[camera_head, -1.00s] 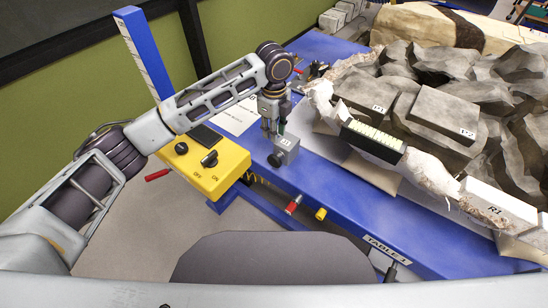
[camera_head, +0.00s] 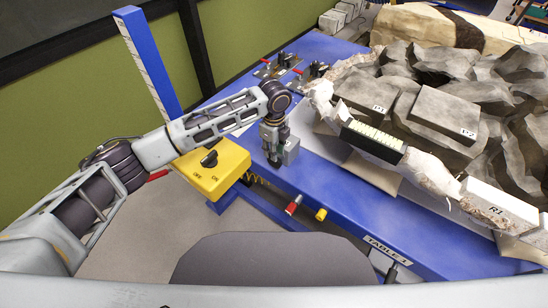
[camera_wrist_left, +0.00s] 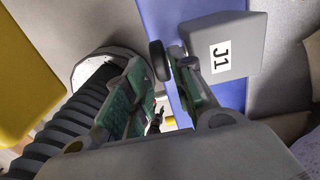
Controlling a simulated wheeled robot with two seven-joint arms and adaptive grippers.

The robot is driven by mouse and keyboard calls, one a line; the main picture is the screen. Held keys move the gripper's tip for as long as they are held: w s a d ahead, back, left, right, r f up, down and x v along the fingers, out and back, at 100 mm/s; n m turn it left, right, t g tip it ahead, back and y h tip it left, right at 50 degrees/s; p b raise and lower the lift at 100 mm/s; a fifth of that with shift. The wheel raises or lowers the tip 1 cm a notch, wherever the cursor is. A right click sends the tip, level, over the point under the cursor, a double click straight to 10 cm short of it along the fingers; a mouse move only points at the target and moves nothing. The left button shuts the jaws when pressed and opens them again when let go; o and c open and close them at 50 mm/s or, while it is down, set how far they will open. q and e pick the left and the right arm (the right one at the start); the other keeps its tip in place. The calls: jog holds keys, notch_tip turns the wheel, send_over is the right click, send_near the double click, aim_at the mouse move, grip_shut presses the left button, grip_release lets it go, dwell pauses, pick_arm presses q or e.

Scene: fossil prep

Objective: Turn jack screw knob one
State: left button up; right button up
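The jack block marked J1 (camera_head: 291,151) is a grey box at the near edge of the blue table. In the left wrist view the J1 block (camera_wrist_left: 238,40) shows its label, and its dark round knob (camera_wrist_left: 158,60) sticks out from its left side. My left gripper (camera_head: 274,161) points down beside the block in the head view and covers the knob there. In the left wrist view my left gripper (camera_wrist_left: 155,78) is open, with the knob between the green-padded fingertips, close to the right one. Contact cannot be told. My right gripper is not in view.
A yellow control box (camera_head: 212,170) with an OFF/ON switch stands left of the gripper. A blue upright scale (camera_head: 147,62) rises behind my arm. Large rocks and white-wrapped pieces (camera_head: 430,172) lie to the right. Red and yellow fittings (camera_head: 320,214) stick out at the table's front edge.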

pick_arm(q)
notch_tip(320, 180, down, 3)
jog(key=shift+f, duration=0.7)
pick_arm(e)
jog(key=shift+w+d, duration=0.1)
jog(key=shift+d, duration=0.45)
pick_arm(q)
grip_shut()
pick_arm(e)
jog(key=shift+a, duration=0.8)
